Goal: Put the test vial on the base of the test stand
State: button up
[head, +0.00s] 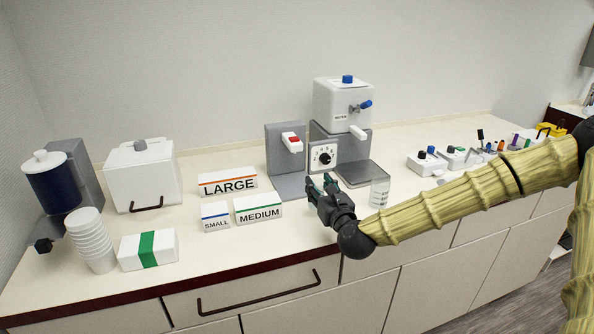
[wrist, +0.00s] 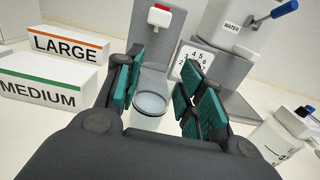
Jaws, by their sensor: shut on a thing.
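The test stand (head: 286,145) is a grey upright with a white block and red button, and a flat grey base (head: 290,187). My gripper (head: 325,183) is at the front right of that base, above the counter. Its teal-padded fingers also show in the wrist view (wrist: 162,92). They are shut on the test vial (wrist: 150,104), a pale translucent cup with its round rim facing up. In the wrist view the stand (wrist: 158,45) is just beyond the vial. The head view does not show the vial clearly, as my gripper hides it. Whether its bottom touches anything cannot be told.
Boxes marked LARGE (head: 228,182), MEDIUM (head: 258,209) and SMALL (head: 215,217) stand left of my gripper. A white water dispenser (head: 343,103) with a dial stands behind right. A labelled clear jar (head: 380,193) is close on the right. The counter front is mostly free.

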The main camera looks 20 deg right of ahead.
jog(key=shift+w+a+f+p, duration=0.3)
jog(key=shift+w+p, duration=0.4)
jog(key=shift+w, duration=2.05)
jog(key=shift+w+a+f+p, duration=0.3)
jog(key=shift+w+p, duration=0.4)
jog(key=shift+w, duration=2)
jog(key=shift+w+a+f+p, duration=0.3)
jog(key=shift+w+p, duration=0.4)
jog(key=shift+w, duration=2.05)
jog(key=shift+f, duration=0.1)
jog(key=o, duration=1.2)
jog(key=shift+c, duration=0.2)
jog(key=shift+r, duration=0.2)
jog(key=shift+s+d+b, duration=0.15)
jog(key=shift+s+b, duration=0.6)
jog(key=shift+s, duration=2.3)
jog(key=shift+s+d+b, duration=0.1)
jog(key=shift+s+b, duration=0.65)
jog(key=shift+s, duration=2.25)
